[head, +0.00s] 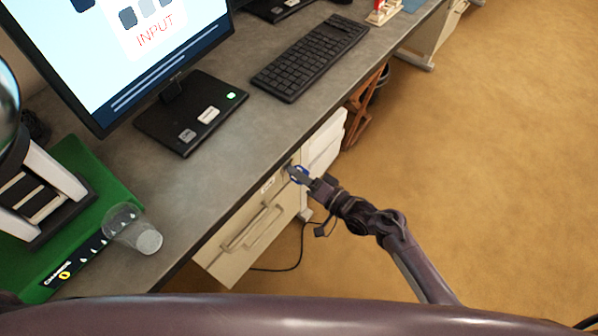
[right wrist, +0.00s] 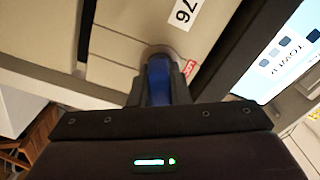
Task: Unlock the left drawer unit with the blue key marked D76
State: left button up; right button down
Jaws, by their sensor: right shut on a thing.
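The drawer unit (head: 228,262) is pale, with bar handles, and stands under the desk in the head view. My right gripper (head: 303,177) is shut on the blue key (right wrist: 158,80), at the upper part of the drawer front. The key points at the front, close to or at the lock; I cannot tell how deep its tip is. Its marking is not readable. My left gripper is not in view.
The grey desk (head: 225,165) overhangs the drawer unit. On it are a monitor (head: 110,50), a keyboard (head: 312,55), a green mat (head: 80,165) and a clear cup (head: 125,225). A dark cable (head: 298,250) lies beside the unit. The floor to the right is open.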

jog(key=shift+m, duration=0.7)
jog(key=c, duration=1.3)
grip_release()
jog(key=shift+o, duration=0.3)
jog(key=o, duration=0.5)
jog(key=shift+d, duration=0.1)
jog(key=p+v, duration=0.3)
jog(key=v, duration=0.6)
jog(key=shift+p, duration=0.35)
